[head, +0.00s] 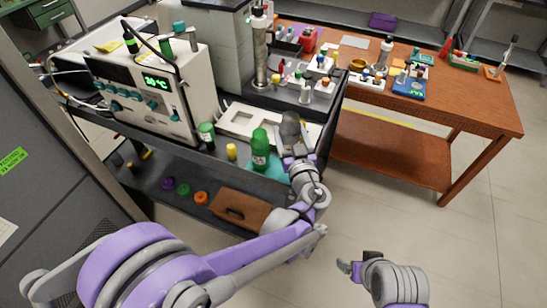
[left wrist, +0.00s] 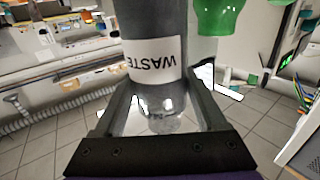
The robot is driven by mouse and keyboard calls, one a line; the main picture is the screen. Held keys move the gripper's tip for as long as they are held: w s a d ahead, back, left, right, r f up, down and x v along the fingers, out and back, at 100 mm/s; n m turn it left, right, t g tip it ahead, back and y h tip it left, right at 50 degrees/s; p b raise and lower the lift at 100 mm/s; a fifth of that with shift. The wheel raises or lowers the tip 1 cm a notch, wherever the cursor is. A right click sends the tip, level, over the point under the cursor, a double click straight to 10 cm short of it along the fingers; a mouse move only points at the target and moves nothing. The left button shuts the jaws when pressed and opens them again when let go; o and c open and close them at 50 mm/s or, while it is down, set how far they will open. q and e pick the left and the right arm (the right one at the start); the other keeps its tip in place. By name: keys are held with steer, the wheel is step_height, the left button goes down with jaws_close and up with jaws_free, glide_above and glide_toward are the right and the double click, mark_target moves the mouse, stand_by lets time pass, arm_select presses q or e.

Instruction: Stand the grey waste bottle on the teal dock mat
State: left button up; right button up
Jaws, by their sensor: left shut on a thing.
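My left gripper (head: 293,146) is shut on the grey waste bottle (head: 290,126) at the right end of the dark bench. In the left wrist view the bottle (left wrist: 155,30) sits between the two fingers (left wrist: 158,98), its white WASTE label appearing upside down. The teal dock mat (head: 268,174) lies on the bench, partly hidden by the green bottle and my left arm. Whether the grey bottle's base touches anything is hidden. My right gripper (head: 350,268) is low at the bottom right, away from the bench; its jaw opening is unclear.
A green bottle (head: 260,150) stands close beside the grey one and also shows in the left wrist view (left wrist: 218,15). A white rack (head: 240,122) lies behind. A wooden table (head: 455,115) stands right.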

arm_select(q)
steer(key=shift+w+d+f, duration=0.1)
steer(key=shift+d+f, duration=0.1)
steer(key=shift+d, duration=0.1)
steer(key=f, duration=0.5)
steer(key=shift+s+d+b, duration=0.1)
steer(key=shift+s+b, duration=0.15)
steer(key=shift+b, duration=0.15)
steer(key=shift+w+f, duration=0.1)
steer(key=shift+f, duration=1.95)
steer(key=shift+f+b, duration=0.1)
steer(key=shift+b, duration=0.2)
steer(key=shift+f, duration=0.15)
steer(key=o, duration=1.5)
